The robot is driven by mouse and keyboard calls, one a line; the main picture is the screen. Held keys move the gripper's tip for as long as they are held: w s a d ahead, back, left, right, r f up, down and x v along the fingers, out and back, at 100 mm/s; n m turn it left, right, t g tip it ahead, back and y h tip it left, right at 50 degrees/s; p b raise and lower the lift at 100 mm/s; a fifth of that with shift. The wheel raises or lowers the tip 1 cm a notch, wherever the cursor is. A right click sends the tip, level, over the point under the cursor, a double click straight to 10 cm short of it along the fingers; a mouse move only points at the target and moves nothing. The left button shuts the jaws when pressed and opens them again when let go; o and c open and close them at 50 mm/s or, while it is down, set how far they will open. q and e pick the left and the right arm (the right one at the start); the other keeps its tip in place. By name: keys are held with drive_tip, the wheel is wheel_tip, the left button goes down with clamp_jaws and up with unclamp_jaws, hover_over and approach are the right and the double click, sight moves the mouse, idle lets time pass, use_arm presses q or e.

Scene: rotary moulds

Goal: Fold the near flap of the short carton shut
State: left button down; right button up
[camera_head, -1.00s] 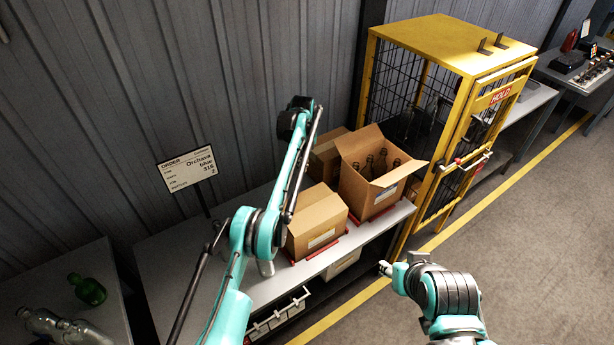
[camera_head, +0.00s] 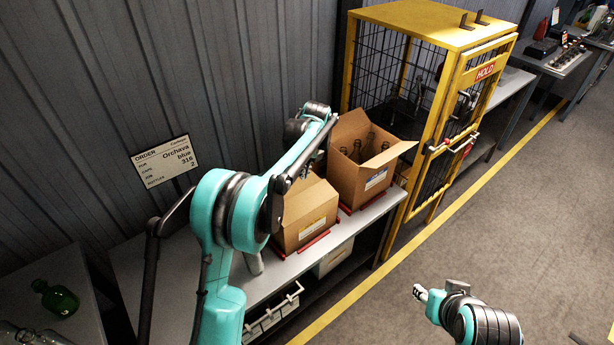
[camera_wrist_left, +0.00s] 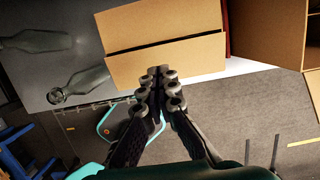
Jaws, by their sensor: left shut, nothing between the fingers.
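The short carton (camera_head: 308,216) stands on the bench, left of the taller open carton, with my left arm passing over its left side. In the left wrist view, the short carton's brown top (camera_wrist_left: 165,22) fills the upper middle. A dark narrow gap separates it from a lower cardboard panel (camera_wrist_left: 195,55), which seems to be the near flap, not fully flush. My left gripper (camera_wrist_left: 160,74) is shut and empty, its tips at that panel's lower edge; contact is unclear. In the head view its fingers are mostly hidden. My right gripper (camera_head: 420,292) is over the floor, its fingers too small to judge.
The tall open carton (camera_head: 350,180) holds several brown bottles. A yellow cage (camera_head: 415,12) stands right of it. An order sign (camera_head: 162,161) stands behind the bench at the left. The floor at right is clear.

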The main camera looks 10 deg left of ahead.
sight(298, 194)
use_arm(q)
drive_tip(key=b+x, duration=0.2)
drive_tip(key=x, duration=0.9)
drive_tip(key=shift+w+a+f+b, duration=0.2)
drive_tip(key=shift+f+b, duration=0.15)
drive_tip(key=shift+f, duration=0.15)
drive_tip(key=shift+w+a+f+b, duration=0.1)
drive_tip(key=shift+a+f+b, duration=0.2)
drive_tip(key=shift+f, duration=0.2)
drive_tip(key=shift+r, duration=0.2)
